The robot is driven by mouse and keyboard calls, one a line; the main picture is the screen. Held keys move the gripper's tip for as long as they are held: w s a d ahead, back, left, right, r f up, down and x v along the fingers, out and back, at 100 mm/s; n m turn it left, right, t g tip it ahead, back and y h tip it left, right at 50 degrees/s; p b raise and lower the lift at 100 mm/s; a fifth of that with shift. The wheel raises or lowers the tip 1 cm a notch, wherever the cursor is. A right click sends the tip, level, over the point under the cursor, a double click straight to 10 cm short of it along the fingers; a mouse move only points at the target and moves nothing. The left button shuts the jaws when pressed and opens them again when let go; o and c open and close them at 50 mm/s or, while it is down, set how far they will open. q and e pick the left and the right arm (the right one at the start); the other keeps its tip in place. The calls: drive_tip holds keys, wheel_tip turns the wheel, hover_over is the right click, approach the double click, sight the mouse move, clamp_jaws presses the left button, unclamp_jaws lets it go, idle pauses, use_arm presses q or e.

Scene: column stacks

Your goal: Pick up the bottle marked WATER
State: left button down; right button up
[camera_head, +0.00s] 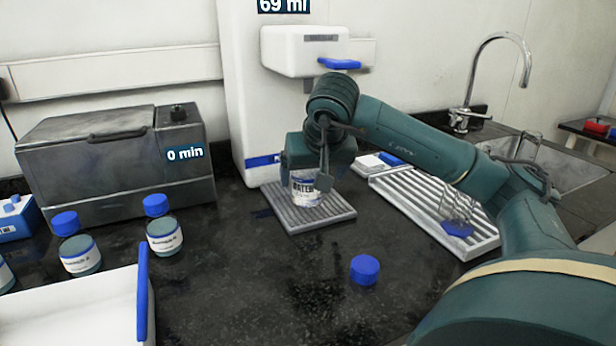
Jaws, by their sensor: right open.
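The bottle marked WATER (304,194) stands on a grey ribbed plate (335,214) below the white dispenser. Its label partly shows; its top is hidden behind my right gripper. My right gripper (322,181) is open, pointing down at the bottle, with a finger in front of the bottle's right part. Whether the fingers touch the bottle, I cannot tell. My left gripper is not in view.
A blue cap (365,269) lies on the dark counter. Two blue-capped bottles (164,237) (80,256) stand at left by a grey bath (118,165) reading "0 min". A white drain rack (425,205) and a sink (570,165) are at right. The dispenser (305,52) reads "69 ml".

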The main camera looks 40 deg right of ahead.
drive_tip(key=w, duration=0.1)
drive_tip(key=w+d, duration=0.2)
drive_tip(key=w, duration=0.1)
drive_tip(key=shift+w+d+f, duration=0.1)
drive_tip(key=shift+f, duration=0.3)
drive_tip(key=shift+d+f, duration=0.1)
drive_tip(key=shift+f, duration=0.05)
drive_tip(key=shift+c, duration=0.3)
drive_tip(key=c, duration=1.2)
